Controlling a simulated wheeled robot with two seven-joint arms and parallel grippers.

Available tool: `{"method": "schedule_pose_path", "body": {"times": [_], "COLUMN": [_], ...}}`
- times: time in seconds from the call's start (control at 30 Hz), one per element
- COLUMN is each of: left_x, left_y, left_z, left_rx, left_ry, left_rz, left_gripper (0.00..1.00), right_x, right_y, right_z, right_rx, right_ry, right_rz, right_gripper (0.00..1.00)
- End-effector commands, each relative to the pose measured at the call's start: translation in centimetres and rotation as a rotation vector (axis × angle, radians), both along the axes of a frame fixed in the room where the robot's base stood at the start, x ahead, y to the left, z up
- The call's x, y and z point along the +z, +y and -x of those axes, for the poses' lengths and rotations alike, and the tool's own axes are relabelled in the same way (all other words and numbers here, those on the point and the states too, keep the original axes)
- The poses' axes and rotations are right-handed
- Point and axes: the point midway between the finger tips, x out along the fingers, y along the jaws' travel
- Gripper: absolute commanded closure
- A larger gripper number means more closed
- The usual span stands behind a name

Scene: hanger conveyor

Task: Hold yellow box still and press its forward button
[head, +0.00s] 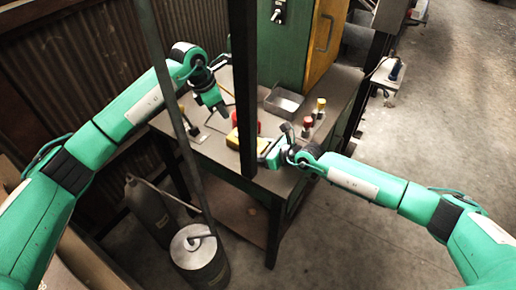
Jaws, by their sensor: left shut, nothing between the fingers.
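The yellow box (233,140) sits on the table, partly hidden by a dark upright post that crosses in front of it. A red part shows just behind the box, to the left of the post. I cannot make out the forward button. My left gripper (221,110) is shut and empty, pointing down above the table, up and left of the box and apart from it. My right gripper (272,152) is at the right side of the box. Its fingers are small and partly covered, so I cannot tell whether they touch or grip the box.
The dark post (244,85) stands between my arms. A metal tray (284,103) and small bottles with red and yellow caps (307,125) are on the table behind my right gripper. A green and yellow cabinet stands at the back. A metal canister (200,262) is on the floor in front.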

Motion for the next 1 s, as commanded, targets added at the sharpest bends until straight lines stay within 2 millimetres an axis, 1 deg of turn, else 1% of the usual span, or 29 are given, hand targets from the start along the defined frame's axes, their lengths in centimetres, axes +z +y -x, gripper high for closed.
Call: {"method": "schedule_pose_path", "body": {"times": [0.17,0.27,0.5,0.7,0.83,1.0], "left_x": [-0.1,-0.1,0.7,1.6,1.8,1.8], "left_y": [-0.3,-0.9,-2.4,-2.8,-2.8,-2.8], "left_z": [0.0,-0.1,-0.4,-0.7,-0.7,-0.7], "left_rx": [-0.034,-0.109,-0.332,-0.433,-0.452,-0.453], "left_ry": [-0.029,-0.098,-0.367,-0.527,-0.560,-0.560], "left_rz": [0.023,0.066,0.180,0.215,0.219,0.219], "left_gripper": [1.00,1.00,1.00,1.00,1.00,1.00], "right_x": [0.0,0.0,0.0,0.0,0.0,0.1], "right_y": [-0.1,-0.1,0.0,0.0,0.0,0.0], "right_z": [0.0,0.0,-0.1,0.0,0.0,0.0], "right_rx": [-0.001,-0.001,-0.001,-0.001,-0.001,-0.001], "right_ry": [0.000,-0.001,-0.001,-0.001,-0.001,-0.001], "right_rz": [0.000,-0.001,-0.001,-0.001,-0.001,-0.001], "right_gripper": [0.71,0.71,0.71,0.71,0.71,0.71]}}
